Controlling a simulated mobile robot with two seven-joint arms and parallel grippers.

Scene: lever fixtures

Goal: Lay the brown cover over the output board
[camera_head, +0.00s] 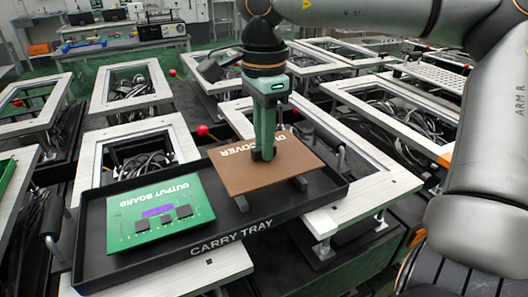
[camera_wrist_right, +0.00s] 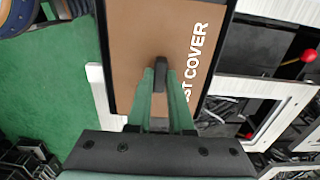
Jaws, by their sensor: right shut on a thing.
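The brown cover (camera_head: 295,172) is a flat panel with white lettering, over the right part of the black carry tray (camera_head: 215,243). Dark blocks show under its front edge; I cannot tell whether it rests on them. My right gripper (camera_head: 263,155) points straight down and is shut on the cover's dark handle, seen between the fingers in the right wrist view (camera_wrist_right: 165,92). That view also shows the brown cover (camera_wrist_right: 135,40). The green output board (camera_head: 152,228) lies uncovered in the tray's left part, with a purple strip and dark blocks on it. My left gripper is not in view.
Pale frames (camera_head: 130,150) with openings full of cables surround the tray. Red-knobbed levers (camera_head: 202,130) stand behind it. Dark upright handles stand near the tray's left and right ends. My right arm fills the right side.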

